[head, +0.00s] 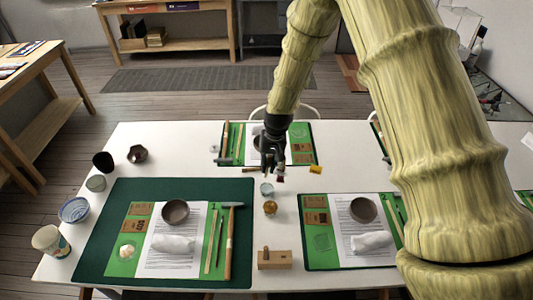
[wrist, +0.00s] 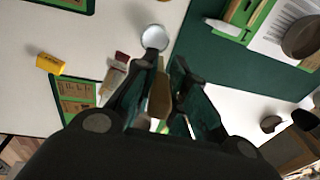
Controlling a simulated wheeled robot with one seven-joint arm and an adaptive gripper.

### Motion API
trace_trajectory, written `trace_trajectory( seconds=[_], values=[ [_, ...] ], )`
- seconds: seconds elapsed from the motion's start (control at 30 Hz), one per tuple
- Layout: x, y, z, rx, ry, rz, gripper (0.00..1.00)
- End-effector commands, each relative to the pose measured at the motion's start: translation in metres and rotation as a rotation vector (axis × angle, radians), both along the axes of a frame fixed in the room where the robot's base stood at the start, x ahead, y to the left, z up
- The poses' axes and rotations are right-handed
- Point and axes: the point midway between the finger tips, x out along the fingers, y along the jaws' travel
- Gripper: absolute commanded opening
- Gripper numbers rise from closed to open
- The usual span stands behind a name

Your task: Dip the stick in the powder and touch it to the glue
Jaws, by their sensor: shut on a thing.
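My gripper (head: 272,160) hangs over the white table near the far mat in the head view. In the wrist view its fingers (wrist: 168,80) are shut on a tan stick (wrist: 160,95). The stick's lower end points toward a small round glass jar (wrist: 154,37); whether they touch cannot be told. The glass jar (head: 266,189) also shows in the head view, just nearer than the gripper. An amber-coloured jar (head: 270,207) stands nearer still. I cannot tell which jar holds powder and which glue.
A large green mat (head: 95,250) lies left, with a bowl (head: 175,212), paper and tools. Another mat (head: 318,262) lies right. A wooden block (head: 274,259) stands in front, a yellow block (head: 315,169) right of the gripper. Cups and bowls line the left edge.

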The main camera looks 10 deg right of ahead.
Motion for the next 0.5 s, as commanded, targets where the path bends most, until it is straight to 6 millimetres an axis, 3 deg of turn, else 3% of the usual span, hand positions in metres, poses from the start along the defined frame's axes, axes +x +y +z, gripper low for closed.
trace_trajectory(
  seconds=[0.5],
  values=[
    [0.000, -0.005, -0.025, 0.001, 0.002, -0.007, 0.03]
  ],
)
